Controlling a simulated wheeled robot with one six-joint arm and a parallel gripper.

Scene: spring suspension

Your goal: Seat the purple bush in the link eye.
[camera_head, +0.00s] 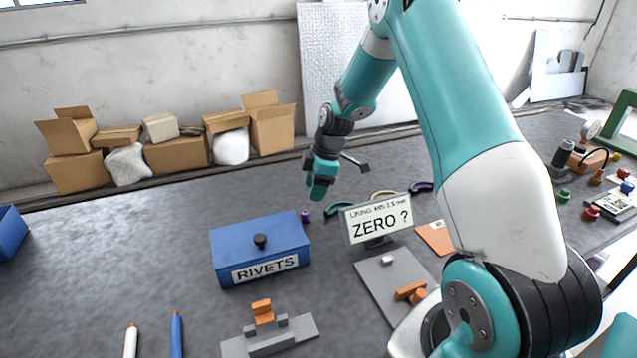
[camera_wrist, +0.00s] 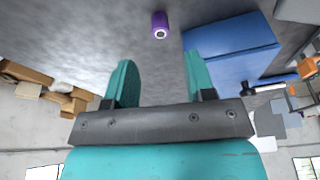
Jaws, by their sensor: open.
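The purple bush (camera_head: 305,215) is a small cylinder standing on the grey table, just behind the right end of the blue rivets box. In the wrist view the bush (camera_wrist: 160,25) shows a pale end with a dark hole, beyond the fingertips and between their lines. My gripper (camera_head: 320,192) points down above and slightly right of the bush. In the wrist view my gripper (camera_wrist: 159,75) has its teal fingers apart with nothing between them. I cannot make out the link eye for certain; an orange piece (camera_head: 262,310) sits in a grey fixture (camera_head: 268,340) at the front.
The blue box (camera_head: 228,268) labelled RIVETS has a black knob. A sign reading ZERO ? (camera_head: 381,221) stands right of it, with curved coloured pieces behind. Two markers (camera_head: 176,335) are at front left.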

